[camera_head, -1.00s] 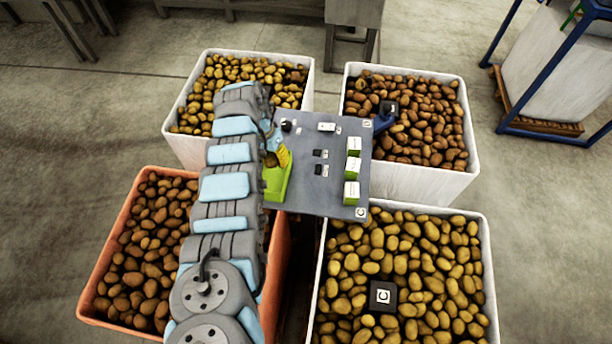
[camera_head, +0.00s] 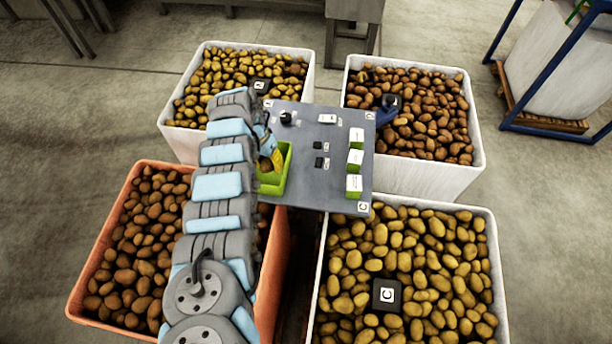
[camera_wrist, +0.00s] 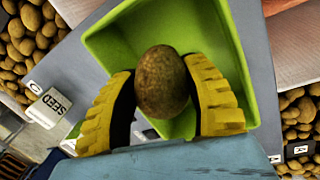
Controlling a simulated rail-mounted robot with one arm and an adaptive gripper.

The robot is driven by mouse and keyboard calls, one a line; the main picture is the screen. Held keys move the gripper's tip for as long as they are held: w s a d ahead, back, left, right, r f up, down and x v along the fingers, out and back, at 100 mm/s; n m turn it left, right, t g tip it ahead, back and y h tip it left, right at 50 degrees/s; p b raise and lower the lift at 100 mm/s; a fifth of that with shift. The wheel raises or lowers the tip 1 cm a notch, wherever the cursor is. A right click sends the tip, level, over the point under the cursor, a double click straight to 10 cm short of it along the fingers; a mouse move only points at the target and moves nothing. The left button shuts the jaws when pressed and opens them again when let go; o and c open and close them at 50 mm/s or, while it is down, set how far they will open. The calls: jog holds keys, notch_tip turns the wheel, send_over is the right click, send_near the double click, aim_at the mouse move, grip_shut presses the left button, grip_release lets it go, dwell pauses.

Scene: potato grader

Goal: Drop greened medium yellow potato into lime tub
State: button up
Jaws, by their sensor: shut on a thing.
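My gripper (camera_wrist: 163,95) has ribbed yellow fingers with dark inner pads. In the wrist view it is shut on a brownish-green potato (camera_wrist: 161,80), with one finger on each side. The lime tub (camera_wrist: 236,60) lies behind the potato in that view, and the potato shows against its inside. Whether the potato touches the tub cannot be told. In the head view the lime tub (camera_head: 287,160) sits at the left side of the grey table, partly hidden by my arm. My gripper (camera_head: 270,163) shows there as a bit of yellow over the tub, and the potato is hidden.
The grey table (camera_head: 300,196) carries small dark blocks and several green-and-white labelled boxes (camera_head: 355,160) at its right. White crates of potatoes (camera_head: 477,165) stand at back left, back right and front right. An orange crate (camera_head: 278,250) stands at front left.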

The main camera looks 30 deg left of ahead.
jog(key=o, duration=1.3)
jog(key=shift+r, duration=0.1)
jog(key=shift+s+a+r, duration=0.1)
jog(key=shift+a+r, duration=0.3)
jog(key=shift+r, duration=1.55)
jog(key=shift+w+a+r, duration=0.1)
jog(key=shift+a+r, duration=0.25)
jog(key=shift+r, duration=1.55)
jog(key=shift+s+a+r, duration=0.1)
jog(key=shift+a+r, duration=0.3)
jog(key=shift+r, duration=1.55)
